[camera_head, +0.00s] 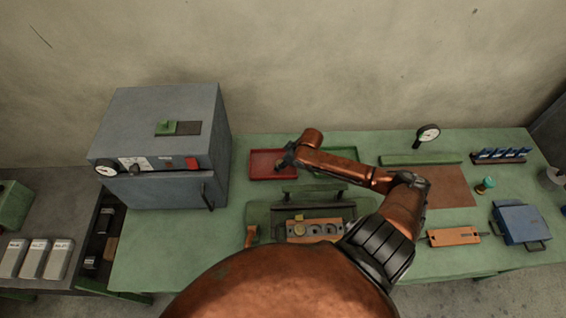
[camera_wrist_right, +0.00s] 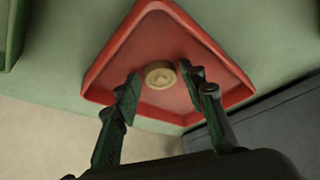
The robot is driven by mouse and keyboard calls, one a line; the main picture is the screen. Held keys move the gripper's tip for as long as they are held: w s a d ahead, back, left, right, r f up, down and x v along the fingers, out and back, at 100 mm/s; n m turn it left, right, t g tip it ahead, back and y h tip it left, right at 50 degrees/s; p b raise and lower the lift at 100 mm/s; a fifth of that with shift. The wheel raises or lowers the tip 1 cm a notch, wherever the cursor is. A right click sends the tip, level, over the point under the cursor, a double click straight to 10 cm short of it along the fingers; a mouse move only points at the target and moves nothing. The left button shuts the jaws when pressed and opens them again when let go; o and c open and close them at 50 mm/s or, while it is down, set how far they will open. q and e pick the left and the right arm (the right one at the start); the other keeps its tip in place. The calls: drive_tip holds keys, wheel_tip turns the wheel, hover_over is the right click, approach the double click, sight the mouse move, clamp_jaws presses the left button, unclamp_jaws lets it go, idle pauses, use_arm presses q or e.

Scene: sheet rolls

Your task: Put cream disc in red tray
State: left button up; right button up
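The red tray (camera_head: 264,164) lies on the green bench beside the grey cabinet. It also shows in the right wrist view (camera_wrist_right: 205,35). The cream disc (camera_wrist_right: 160,75) is seen against the tray floor, between my right fingertips, with a narrow gap to each finger. Whether it rests on the floor is hard to tell. My right gripper (camera_wrist_right: 162,82) is open over the tray. In the head view my right gripper (camera_head: 285,158) is small and dark at the tray's right side, and the disc there cannot be made out. My left gripper is not in view.
A grey cabinet (camera_head: 165,150) stands close left of the tray. A green tray (camera_head: 338,156) lies to its right, partly behind my arm. A fixture plate (camera_head: 318,232) with round parts sits in front. A dial gauge (camera_head: 428,132) and blue box (camera_head: 521,222) stand right.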

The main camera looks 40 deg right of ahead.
drive_tip(key=shift+o, duration=0.8)
drive_tip(key=shift+r, duration=0.15)
drive_tip(key=p+v, duration=0.1)
drive_tip(key=v, duration=1.1)
